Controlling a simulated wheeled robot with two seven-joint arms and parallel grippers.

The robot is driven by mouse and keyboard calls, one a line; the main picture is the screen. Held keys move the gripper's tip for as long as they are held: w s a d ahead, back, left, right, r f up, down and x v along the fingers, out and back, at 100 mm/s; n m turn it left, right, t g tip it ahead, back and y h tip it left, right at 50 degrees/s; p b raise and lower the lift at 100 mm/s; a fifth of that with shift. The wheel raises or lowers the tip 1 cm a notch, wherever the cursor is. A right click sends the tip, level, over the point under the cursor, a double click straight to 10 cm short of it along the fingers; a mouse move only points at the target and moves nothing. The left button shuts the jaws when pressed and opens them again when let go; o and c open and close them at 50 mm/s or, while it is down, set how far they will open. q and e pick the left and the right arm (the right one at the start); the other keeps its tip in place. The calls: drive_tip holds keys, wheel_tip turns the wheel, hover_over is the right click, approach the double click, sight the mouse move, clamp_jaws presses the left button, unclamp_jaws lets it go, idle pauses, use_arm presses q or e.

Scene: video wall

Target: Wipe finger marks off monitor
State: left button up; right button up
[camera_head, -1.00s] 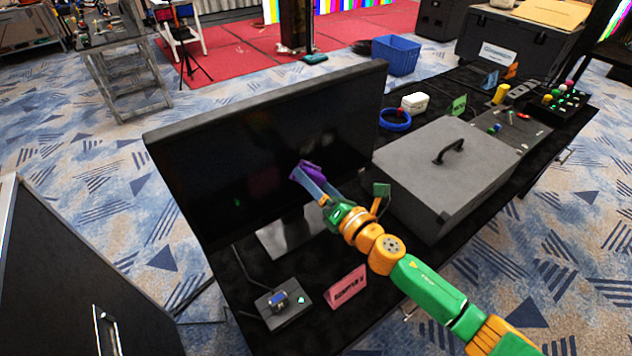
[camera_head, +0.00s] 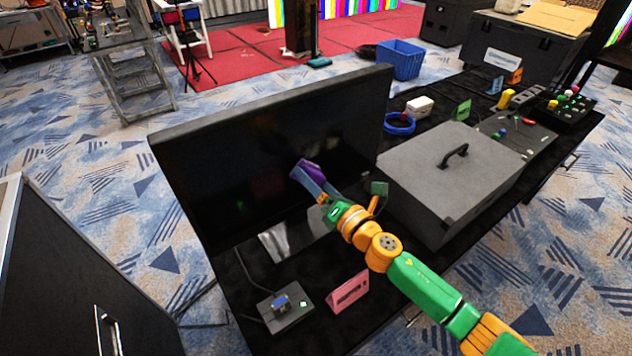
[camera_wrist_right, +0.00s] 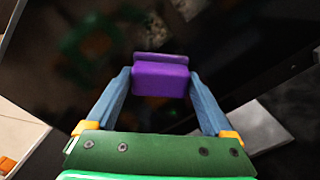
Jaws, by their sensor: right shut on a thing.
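The black monitor (camera_head: 225,170) stands on the dark table with its screen facing me. My right gripper (camera_head: 312,178) is in front of the middle to right part of the screen, shut on a small purple block-like wiper (camera_head: 304,169). In the right wrist view the purple wiper (camera_wrist_right: 160,78) sits between the blue fingertips (camera_wrist_right: 160,84), against the dark screen (camera_wrist_right: 60,60). I cannot tell whether it touches the glass. A faint greyish mottled patch shows beyond the wiper there; I cannot tell whether it is a mark or a reflection. My left gripper is out of view.
A grey case (camera_head: 450,175) with a black handle stands right of my right arm.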

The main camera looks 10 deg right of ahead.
drive_tip(key=shift+w+a, duration=0.15)
drive_tip(key=shift+w, duration=0.1)
